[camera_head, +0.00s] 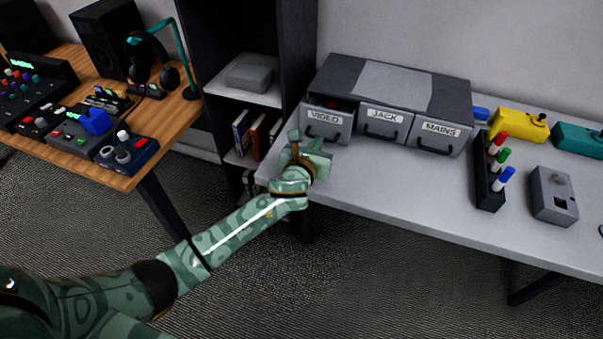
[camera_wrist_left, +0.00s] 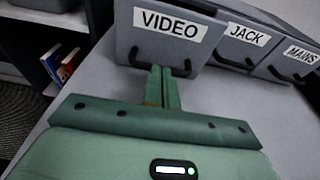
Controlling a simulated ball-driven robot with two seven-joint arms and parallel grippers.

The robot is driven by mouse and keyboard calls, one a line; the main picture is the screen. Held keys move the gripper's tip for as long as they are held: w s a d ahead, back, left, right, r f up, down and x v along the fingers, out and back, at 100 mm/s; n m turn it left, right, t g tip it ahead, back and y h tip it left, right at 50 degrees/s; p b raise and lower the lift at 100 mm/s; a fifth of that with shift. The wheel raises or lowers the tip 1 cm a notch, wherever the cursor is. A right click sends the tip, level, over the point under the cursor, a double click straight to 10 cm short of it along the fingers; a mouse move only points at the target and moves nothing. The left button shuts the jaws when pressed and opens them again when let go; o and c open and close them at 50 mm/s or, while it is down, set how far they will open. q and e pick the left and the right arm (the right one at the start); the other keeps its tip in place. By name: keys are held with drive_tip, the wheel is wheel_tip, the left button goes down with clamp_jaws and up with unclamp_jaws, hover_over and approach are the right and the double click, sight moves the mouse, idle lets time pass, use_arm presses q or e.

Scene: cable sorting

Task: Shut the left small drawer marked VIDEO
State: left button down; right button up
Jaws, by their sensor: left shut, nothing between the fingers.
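The grey VIDEO drawer (camera_head: 326,123) is the leftmost of three in a grey cabinet (camera_head: 393,83) on the table. My right gripper is not in view.
The MAINS drawer (camera_head: 436,133) sits flush at the right. A dark rack with coloured markers (camera_head: 489,180) and a grey box (camera_head: 553,195) stand right on the table (camera_head: 420,205). A dark shelf (camera_head: 298,50) stands at the left. The tabletop before the drawers is clear.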

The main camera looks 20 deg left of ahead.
sight(323, 126)
use_arm(q)
drive_tip(key=x, duration=0.4)
drive_tip(key=r+b+x, duration=0.1)
drive_tip(key=x, duration=0.1)
drive_tip(key=shift+w, duration=0.1)
drive_tip(key=shift+w+r, duration=0.1)
drive_tip(key=shift+r, duration=0.15)
drive_tip(key=shift+r, duration=0.15)
